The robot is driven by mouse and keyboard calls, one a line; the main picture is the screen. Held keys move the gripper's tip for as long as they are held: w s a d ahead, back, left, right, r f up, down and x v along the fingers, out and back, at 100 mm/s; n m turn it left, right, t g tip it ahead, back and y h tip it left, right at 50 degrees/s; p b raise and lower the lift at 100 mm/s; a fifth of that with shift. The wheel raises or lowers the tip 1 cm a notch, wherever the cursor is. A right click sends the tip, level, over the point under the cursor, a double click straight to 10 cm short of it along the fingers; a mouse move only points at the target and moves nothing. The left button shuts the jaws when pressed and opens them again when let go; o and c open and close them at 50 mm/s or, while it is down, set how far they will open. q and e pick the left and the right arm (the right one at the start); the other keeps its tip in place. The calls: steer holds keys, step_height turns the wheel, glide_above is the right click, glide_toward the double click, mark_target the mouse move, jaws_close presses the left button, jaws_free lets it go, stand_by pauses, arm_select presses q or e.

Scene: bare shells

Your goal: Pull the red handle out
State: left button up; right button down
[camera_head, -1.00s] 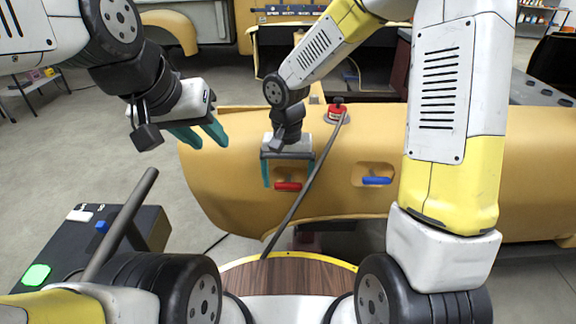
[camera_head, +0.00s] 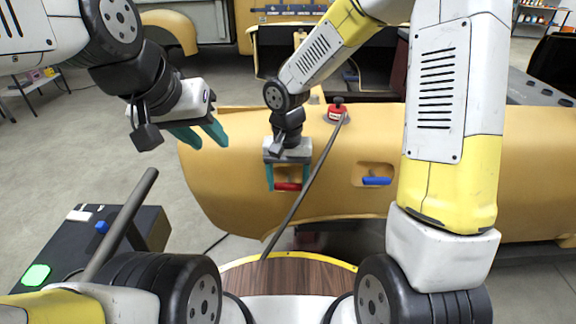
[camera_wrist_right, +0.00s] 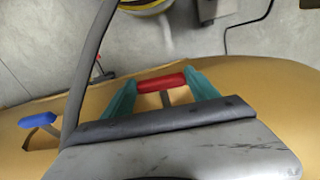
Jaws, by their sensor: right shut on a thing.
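The red handle (camera_head: 288,187) sits in a recess in the side of the yellow shell (camera_head: 225,165). My right gripper (camera_head: 287,185) is at it, with one teal finger at each end of the red bar. In the right wrist view the red handle (camera_wrist_right: 161,83) lies between the two teal fingertips (camera_wrist_right: 160,85), which are shut on its ends. A grey stem shows behind the bar. My left gripper (camera_head: 204,138) is open and empty, in the air at the upper left of the shell.
A blue handle (camera_head: 377,181) sits in a recess to the right and also shows in the right wrist view (camera_wrist_right: 38,120). A grey rod or hose (camera_head: 300,196) runs from a red-topped fitting (camera_head: 338,108) down past the right gripper. A black box with buttons (camera_head: 75,235) stands at the lower left.

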steer(key=shift+s+a+r, duration=0.1)
steer(key=shift+s+r, duration=0.1)
steer(key=shift+s, duration=0.95)
steer(key=shift+c, duration=1.1)
jaws_free()
step_height(320, 180, up, 8)
steer(key=shift+f, duration=0.1)
